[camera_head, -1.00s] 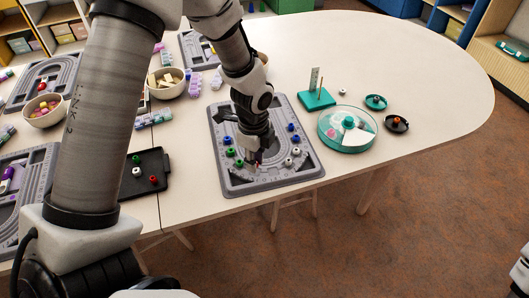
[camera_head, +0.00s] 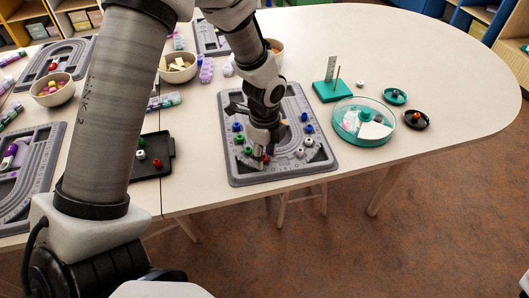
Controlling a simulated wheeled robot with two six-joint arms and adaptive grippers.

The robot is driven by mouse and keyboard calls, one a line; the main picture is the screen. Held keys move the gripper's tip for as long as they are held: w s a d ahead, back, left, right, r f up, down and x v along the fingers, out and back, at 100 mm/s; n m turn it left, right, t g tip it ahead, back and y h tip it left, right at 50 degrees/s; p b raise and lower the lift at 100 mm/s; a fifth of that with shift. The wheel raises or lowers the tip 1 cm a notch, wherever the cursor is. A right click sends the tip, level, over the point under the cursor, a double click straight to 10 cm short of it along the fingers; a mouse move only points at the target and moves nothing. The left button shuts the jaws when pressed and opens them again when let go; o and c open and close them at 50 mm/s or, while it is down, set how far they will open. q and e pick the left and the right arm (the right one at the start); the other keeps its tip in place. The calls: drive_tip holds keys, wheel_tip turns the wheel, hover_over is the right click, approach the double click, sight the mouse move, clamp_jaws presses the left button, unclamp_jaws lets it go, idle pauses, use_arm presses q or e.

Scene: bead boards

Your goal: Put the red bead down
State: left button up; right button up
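A small red bead (camera_head: 266,158) shows at the tips of my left gripper (camera_head: 262,152), low over the near part of the grey bead board (camera_head: 240,179). The gripper points down, and its fingers partly hide one another. I cannot tell whether they grip the bead or stand just beside it, or whether it touches the board. On the board, green beads (camera_head: 248,150) and a blue bead (camera_head: 237,126) are left of the gripper; white beads (camera_head: 300,152) and blue beads (camera_head: 308,129) are right of it. My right gripper is not in view.
A black tray (camera_head: 168,142) with green, white and another red bead (camera_head: 157,162) lies to the left. A teal stand (camera_head: 331,92), a round teal-rimmed dish (camera_head: 362,120) and two small dishes stand right. Bowls and other boards are behind and left. The right tabletop is clear.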

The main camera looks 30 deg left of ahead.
use_arm(q)
drive_tip(key=shift+s+r, duration=0.1)
wheel_tip(320, 180, up, 12)
drive_tip(key=p, duration=0.2)
drive_tip(key=shift+r, duration=0.2)
idle(1.1)
